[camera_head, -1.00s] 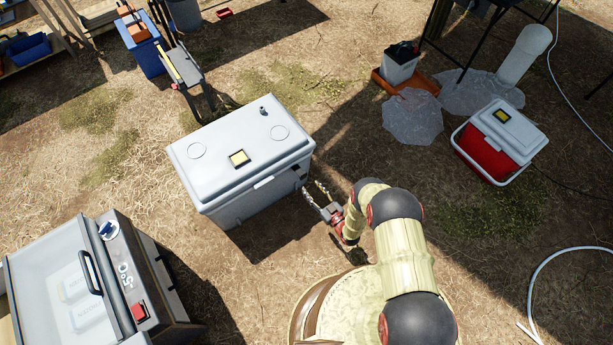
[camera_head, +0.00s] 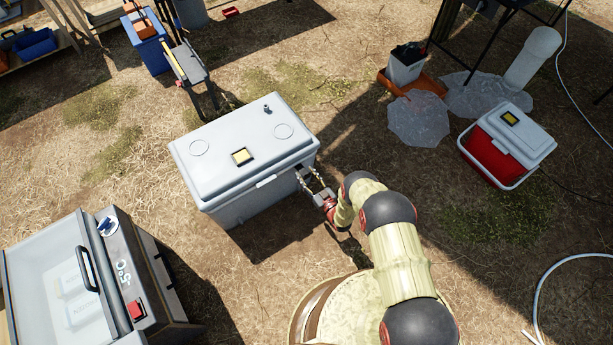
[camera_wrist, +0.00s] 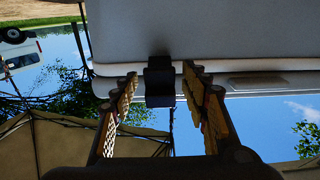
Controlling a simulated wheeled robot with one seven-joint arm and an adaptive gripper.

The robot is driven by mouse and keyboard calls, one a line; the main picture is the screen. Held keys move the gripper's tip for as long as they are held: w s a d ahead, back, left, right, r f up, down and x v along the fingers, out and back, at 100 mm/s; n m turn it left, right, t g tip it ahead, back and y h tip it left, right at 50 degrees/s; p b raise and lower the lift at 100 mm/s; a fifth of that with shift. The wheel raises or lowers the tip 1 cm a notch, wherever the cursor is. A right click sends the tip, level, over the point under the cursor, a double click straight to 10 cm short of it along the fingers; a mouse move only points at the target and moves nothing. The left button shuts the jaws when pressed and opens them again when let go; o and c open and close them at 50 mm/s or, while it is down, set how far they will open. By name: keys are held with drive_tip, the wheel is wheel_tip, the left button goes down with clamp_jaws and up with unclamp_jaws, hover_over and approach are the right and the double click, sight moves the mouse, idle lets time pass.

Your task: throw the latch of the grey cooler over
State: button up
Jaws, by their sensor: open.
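The grey cooler (camera_head: 245,160) stands on the ground with its lid closed, left of my arm. Its dark latch (camera_wrist: 160,82) shows in the wrist view, over the seam of the lid, between my two fingers. In the head view the latch area at the cooler's right end is partly hidden by my fingers. My gripper (camera_head: 308,182) is open, one finger on each side of the latch; it also fills the lower wrist view (camera_wrist: 160,100). I cannot tell whether a fingertip touches the cooler.
A red and white cooler (camera_head: 507,143) stands at the right. A glass-lidded chest (camera_head: 75,280) is at the lower left. A blue box (camera_head: 150,50) with a folded frame stands behind the grey cooler. Bare ground lies right of my gripper.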

drive_tip(key=shift+c, duration=0.9)
clamp_jaws()
